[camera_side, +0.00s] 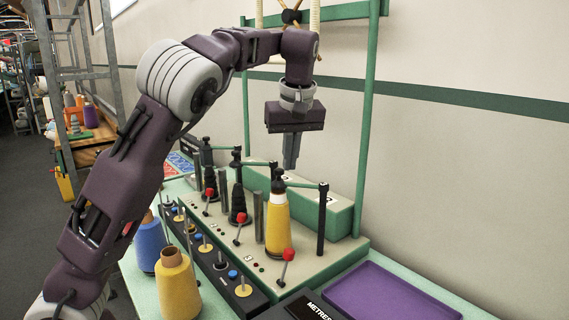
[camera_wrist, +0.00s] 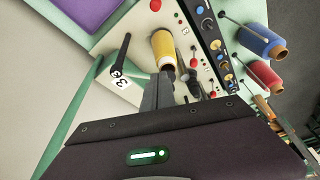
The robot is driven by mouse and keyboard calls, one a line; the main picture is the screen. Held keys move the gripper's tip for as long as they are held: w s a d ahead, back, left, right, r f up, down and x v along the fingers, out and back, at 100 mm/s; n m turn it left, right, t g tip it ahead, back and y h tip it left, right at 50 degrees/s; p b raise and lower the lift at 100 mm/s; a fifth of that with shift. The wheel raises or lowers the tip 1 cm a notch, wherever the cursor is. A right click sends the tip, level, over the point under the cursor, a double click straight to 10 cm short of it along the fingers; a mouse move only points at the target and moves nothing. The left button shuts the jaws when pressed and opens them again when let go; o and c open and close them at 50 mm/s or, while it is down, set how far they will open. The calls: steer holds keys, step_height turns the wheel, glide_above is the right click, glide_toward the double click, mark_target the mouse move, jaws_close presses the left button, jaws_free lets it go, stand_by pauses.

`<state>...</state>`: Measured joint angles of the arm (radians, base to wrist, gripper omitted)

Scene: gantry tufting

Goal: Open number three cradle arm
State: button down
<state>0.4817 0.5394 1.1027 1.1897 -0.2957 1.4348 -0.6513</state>
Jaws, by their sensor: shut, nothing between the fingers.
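The nearest station on the cream machine deck has a yellow-and-white cone (camera_side: 277,225) with a black cap. A short green cradle arm (camera_side: 303,185) reaches from the top of a dark post (camera_side: 322,225) to that cap, so it lies across the cone. In the wrist view the post (camera_wrist: 121,60) stands beside a label reading 3 (camera_wrist: 120,82), and the yellow cone (camera_wrist: 163,48) is just beyond my fingers. My gripper (camera_side: 291,163) is shut and empty, pointing down above and slightly behind the cone's cap. Any contact is not visible.
Two farther stations have dark cones (camera_side: 238,203) and similar arms. Red-knobbed levers (camera_side: 288,255) stand in front. Blue (camera_side: 149,242) and yellow (camera_side: 177,285) cones stand at the front left. A purple tray (camera_side: 390,295) lies right; a green frame (camera_side: 367,110) rises behind.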

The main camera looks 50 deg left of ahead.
mark_target(282, 174)
steer(key=shift+w+a+f, duration=0.3)
steer(key=shift+a+f, duration=0.2)
steer(key=shift+a, duration=0.2)
steer(key=shift+w+a+f, duration=0.3)
steer(key=shift+a+f, duration=0.15)
steer(key=shift+a, duration=0.25)
steer(key=shift+w+a+f, duration=0.3)
steer(key=shift+a+f, duration=0.2)
steer(key=shift+a, duration=0.2)
